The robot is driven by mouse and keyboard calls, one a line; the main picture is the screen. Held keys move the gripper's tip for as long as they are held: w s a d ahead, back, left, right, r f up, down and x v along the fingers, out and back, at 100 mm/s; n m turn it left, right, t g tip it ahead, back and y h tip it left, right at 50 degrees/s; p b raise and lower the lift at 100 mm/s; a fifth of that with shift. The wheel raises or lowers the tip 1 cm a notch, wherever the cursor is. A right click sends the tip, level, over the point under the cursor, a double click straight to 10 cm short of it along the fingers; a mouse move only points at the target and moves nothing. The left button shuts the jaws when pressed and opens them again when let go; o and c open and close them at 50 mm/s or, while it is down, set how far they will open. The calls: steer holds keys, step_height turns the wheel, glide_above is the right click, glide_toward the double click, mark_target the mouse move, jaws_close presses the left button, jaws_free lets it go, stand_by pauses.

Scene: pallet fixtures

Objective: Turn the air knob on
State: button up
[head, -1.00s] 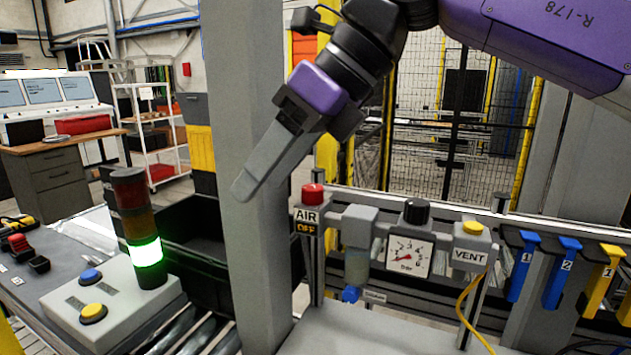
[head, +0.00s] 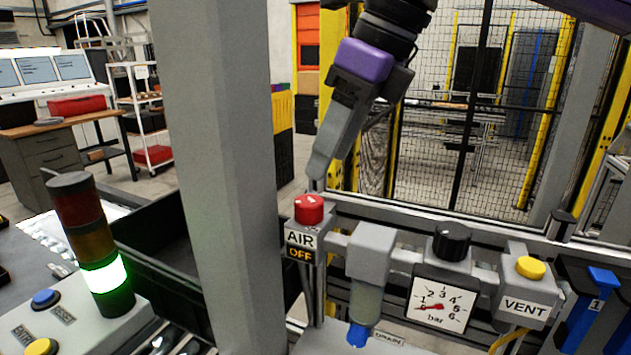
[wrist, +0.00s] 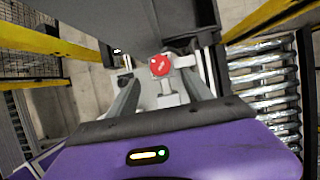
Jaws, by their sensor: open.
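The red air knob (head: 309,209) sits on top of a grey block with a label (head: 300,247) reading AIR and OFF. It also shows in the wrist view (wrist: 160,66), between my two fingers. My gripper (head: 318,178) points down just above and behind the knob in the head view, its fingers overlapping one another there. In the wrist view my gripper (wrist: 160,98) has its fingers spread apart with the knob between them in the picture. I see no clear contact with the knob.
A pressure gauge (head: 437,302) with its needle low, a black knob (head: 452,240) and a yellow VENT button (head: 530,267) stand right of the air knob. A grey post (head: 225,150) rises close on the left. A signal tower (head: 90,240) glows green.

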mark_target(310, 200)
steer(key=shift+p+x, duration=0.4)
steer(key=shift+x, duration=3.45)
jaws_close()
